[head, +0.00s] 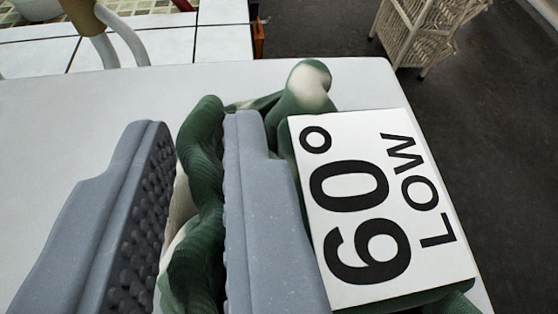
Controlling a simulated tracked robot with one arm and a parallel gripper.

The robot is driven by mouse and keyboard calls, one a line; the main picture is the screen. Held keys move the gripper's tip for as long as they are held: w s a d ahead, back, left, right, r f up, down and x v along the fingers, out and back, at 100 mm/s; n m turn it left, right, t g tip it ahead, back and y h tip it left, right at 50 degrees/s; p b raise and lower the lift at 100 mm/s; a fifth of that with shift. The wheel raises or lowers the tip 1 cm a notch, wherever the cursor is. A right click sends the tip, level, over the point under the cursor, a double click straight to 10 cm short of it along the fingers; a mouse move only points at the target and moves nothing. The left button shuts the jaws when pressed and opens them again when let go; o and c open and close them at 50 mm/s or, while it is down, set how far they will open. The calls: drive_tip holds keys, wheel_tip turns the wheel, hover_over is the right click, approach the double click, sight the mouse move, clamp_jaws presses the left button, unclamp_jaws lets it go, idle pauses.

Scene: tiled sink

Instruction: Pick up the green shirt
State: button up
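The green shirt (205,143) lies crumpled on a white surface (85,98), with dark green ribbed folds and pale patches. A white card reading "60° LOW" (375,215) covers its right part, and green cloth shows past the card's edges. My gripper (195,125) reaches over the shirt with its two grey fingers apart. A rolled green fold runs between the fingers, closer to the right finger. More of the shirt shows beyond and to the right of that finger. I cannot tell whether the fingers touch the cloth. The fingers hide part of the shirt.
White tiles (200,45) and a curved pale tube-like fixture (105,30) are at the back left. A wicker stand (425,30) is on the dark floor (500,130) beyond the surface's right edge. The surface's far left is clear.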

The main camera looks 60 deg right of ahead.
drive_tip(key=shift+w+d, duration=0.15)
drive_tip(key=shift+d, duration=0.05)
drive_tip(key=shift+f, duration=0.1)
clamp_jaws()
